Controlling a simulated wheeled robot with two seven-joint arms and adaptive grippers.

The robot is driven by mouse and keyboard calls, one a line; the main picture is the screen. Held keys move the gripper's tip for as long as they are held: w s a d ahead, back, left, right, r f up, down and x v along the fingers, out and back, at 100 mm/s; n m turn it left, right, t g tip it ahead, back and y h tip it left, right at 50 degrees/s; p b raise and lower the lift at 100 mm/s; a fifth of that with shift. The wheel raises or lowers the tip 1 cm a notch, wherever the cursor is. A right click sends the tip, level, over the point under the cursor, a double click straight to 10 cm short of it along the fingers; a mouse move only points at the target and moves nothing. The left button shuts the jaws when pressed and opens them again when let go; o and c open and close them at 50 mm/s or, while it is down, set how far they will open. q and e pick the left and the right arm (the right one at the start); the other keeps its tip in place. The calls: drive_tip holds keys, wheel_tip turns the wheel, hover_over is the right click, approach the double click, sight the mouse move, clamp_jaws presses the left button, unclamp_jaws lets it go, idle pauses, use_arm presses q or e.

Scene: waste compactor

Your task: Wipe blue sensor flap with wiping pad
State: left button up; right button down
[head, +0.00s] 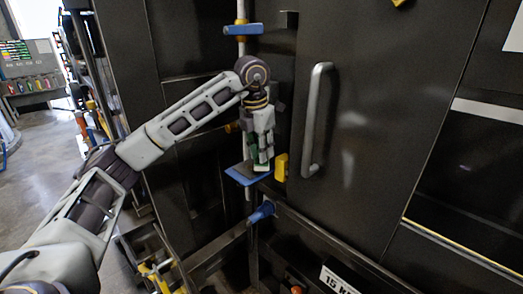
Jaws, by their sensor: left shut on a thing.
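My left gripper (261,157) reaches in from the left and points down in front of the dark machine. Most of the pad is hidden by the fingers. Directly below is a flat blue flap (238,178) on a vertical pole. The pad is at the flap's upper surface and appears to touch it, though the contact edge is hard to see. A second blue flap (243,30) sits higher on the same pole. My right gripper is not in view.
A yellow block (281,167) stands just right of the gripper. A large dark door (390,110) with a grey vertical handle (316,120) is further right. A blue part (262,211) juts out below the flap. Open floor (45,165) lies at left.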

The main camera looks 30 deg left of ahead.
use_arm(q)
drive_tip(key=shift+f, duration=0.1)
drive_tip(key=shift+f, duration=0.3)
idle(0.3)
drive_tip(key=shift+f+b, duration=0.3)
drive_tip(key=shift+b, duration=0.15)
drive_tip(key=shift+f, duration=0.3)
drive_tip(key=shift+a, duration=0.1)
idle(0.3)
drive_tip(key=shift+a, duration=0.15)
drive_tip(key=shift+w+a, duration=0.3)
drive_tip(key=shift+a, duration=0.45)
drive_tip(key=shift+w+a, duration=0.25)
drive_tip(key=shift+a, duration=0.5)
drive_tip(key=shift+w+a, duration=0.1)
drive_tip(key=shift+a, duration=0.1)
